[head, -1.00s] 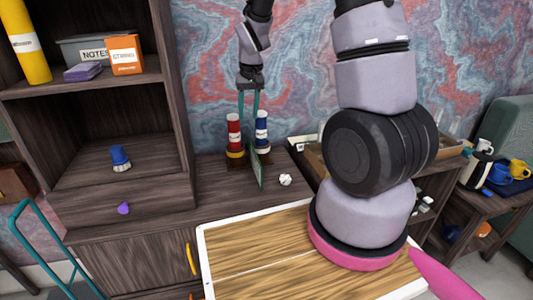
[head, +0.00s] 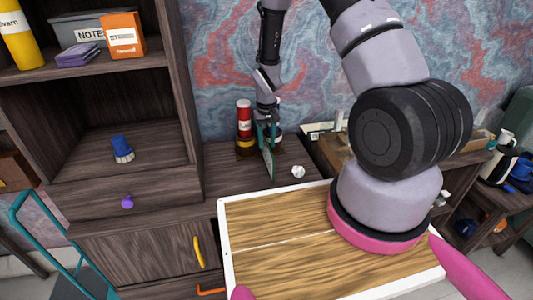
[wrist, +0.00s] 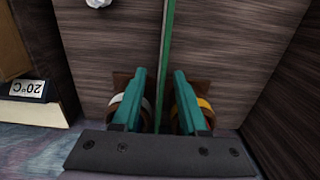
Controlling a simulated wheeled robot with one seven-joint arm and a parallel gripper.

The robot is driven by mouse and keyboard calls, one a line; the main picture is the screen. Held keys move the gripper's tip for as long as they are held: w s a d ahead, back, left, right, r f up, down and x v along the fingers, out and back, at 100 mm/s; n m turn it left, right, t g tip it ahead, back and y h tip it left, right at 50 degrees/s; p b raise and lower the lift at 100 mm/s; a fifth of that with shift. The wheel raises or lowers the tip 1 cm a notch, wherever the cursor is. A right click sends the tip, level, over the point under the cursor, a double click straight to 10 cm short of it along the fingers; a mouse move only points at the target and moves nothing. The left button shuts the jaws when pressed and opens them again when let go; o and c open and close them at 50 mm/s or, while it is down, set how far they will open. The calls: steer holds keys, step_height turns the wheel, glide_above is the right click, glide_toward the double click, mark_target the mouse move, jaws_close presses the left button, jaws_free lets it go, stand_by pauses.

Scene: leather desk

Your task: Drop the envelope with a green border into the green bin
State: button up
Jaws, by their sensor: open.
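A thin upright panel with a green edge, which looks like the envelope (head: 268,162), stands nearly edge-on on the desk top in the head view. In the wrist view the envelope (wrist: 168,40) shows as a narrow green strip running between the fingers. My gripper (head: 268,132) is open, pointing down over the envelope's upper part; its teal fingers (wrist: 160,74) are on either side of the strip with gaps visible. The envelope's faces are hardly visible. I cannot make out a green bin in either view.
A red container (head: 244,118) stands behind the envelope; the one beside it is mostly hidden by my gripper. A crumpled white ball (head: 298,171) lies right of the envelope. Shelves (head: 125,75) rise at the left. A wooden-topped white-edged surface (head: 275,225) is in front.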

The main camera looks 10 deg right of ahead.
glide_above(266, 164)
steer(key=f, duration=0.4)
steer(key=shift+w+d+f, duration=0.1)
steer(key=shift+w, duration=0.3)
jaws_close()
